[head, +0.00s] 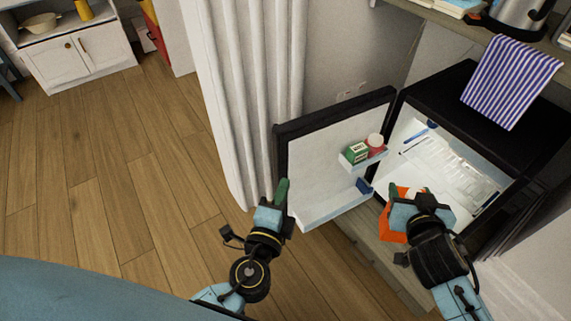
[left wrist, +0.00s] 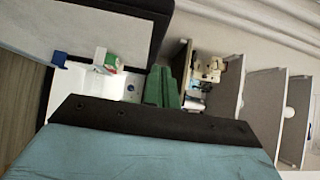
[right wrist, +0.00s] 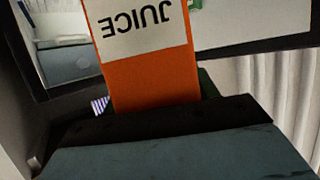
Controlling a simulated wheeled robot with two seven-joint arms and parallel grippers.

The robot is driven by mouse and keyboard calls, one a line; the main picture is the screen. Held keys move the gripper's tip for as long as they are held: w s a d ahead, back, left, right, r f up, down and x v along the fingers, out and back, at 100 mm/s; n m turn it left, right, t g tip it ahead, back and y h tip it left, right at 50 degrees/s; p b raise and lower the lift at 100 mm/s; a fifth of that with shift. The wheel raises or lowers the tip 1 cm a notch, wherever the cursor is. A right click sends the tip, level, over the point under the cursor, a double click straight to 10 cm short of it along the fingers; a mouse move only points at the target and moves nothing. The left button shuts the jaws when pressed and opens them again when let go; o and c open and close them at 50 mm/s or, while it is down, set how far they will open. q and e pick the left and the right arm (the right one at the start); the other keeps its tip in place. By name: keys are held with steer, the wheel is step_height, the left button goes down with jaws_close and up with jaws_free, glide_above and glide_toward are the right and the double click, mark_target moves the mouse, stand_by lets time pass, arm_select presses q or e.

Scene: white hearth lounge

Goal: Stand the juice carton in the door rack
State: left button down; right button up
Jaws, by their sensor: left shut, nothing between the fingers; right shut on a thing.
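The orange juice carton (head: 391,224) is in my right gripper (head: 414,192), in front of the open fridge. In the right wrist view the carton (right wrist: 150,75) fills the middle, its white label reading JUICE upside down. The right gripper is shut on it; its fingers are mostly hidden. The door rack (head: 325,210) is the long white lower shelf on the inside of the open fridge door (head: 310,160), left of the carton and apart from it. My left gripper (head: 281,192) is shut and empty at the door's free edge; its green fingers (left wrist: 161,87) show in the left wrist view.
A small upper door shelf (head: 362,160) holds a green box (head: 356,152) and a red jar with a pale lid (head: 375,143). A blue clip-like piece (head: 364,187) sits below it. The fridge (head: 440,95) has a striped towel (head: 511,80) on top. The lower rack looks mostly bare.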

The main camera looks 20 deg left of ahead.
arm_select(q)
glide_toward(291, 135)
steer(key=w+d, duration=0.2)
steer(key=d, duration=0.1)
arm_select(e)
steer(key=shift+f, duration=0.25)
arm_select(q)
steer(key=w+a, duration=0.2)
steer(key=w, duration=0.1)
steer(key=shift+a+b, duration=0.15)
steer(key=shift+b, duration=0.2)
arm_select(e)
steer(key=shift+f, duration=0.1)
arm_select(q)
steer(key=shift+w+a, duration=0.4)
steer(key=shift+a, duration=0.05)
